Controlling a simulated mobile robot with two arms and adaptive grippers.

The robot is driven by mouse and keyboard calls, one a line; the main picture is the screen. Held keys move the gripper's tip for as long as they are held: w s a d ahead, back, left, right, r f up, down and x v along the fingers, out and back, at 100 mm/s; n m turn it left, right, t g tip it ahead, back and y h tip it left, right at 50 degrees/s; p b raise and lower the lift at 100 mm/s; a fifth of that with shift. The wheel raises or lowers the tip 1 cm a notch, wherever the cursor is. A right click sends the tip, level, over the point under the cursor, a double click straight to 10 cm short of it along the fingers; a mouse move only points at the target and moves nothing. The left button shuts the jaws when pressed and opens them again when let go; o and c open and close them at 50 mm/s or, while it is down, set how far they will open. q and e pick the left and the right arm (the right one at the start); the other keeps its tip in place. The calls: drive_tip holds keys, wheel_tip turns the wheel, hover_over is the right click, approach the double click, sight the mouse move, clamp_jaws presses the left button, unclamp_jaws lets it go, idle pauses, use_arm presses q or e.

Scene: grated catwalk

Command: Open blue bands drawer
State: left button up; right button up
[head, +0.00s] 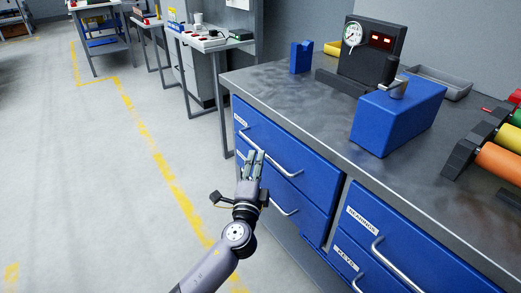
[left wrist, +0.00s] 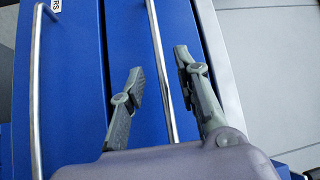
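The workbench holds blue drawers with metal bar handles. The upper left drawer (head: 300,160) and the drawer below it (head: 298,205) are both shut. Their small labels are too small to read, so I cannot tell which is the bands drawer. My left gripper (head: 253,160) is in front of these left drawers, fingers pointing toward them. In the left wrist view my left gripper (left wrist: 160,75) is open, and a bar handle (left wrist: 158,45) runs between its two separated fingers; I cannot tell whether they touch it. Another handle (left wrist: 36,90) lies further left. My right gripper is out of view.
To the right are drawers labelled BEARINGS (head: 395,235) and KEYS (head: 345,258), both shut. On the grey bench top (head: 330,130) stand a blue block with a lever (head: 398,115), a gauge panel (head: 372,50) and colored rolls (head: 500,160). The floor (head: 90,190) at left is clear.

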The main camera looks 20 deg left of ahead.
sight(261, 149)
use_arm(q)
drive_tip(key=shift+w+a+r, duration=0.1)
drive_tip(key=shift+w, duration=0.8)
drive_tip(key=shift+w+a+r, duration=0.15)
drive_tip(key=shift+w, duration=0.8)
drive_tip(key=shift+w+a+r, duration=0.1)
drive_tip(key=shift+w, duration=0.8)
drive_tip(key=shift+c, duration=0.5)
clamp_jaws()
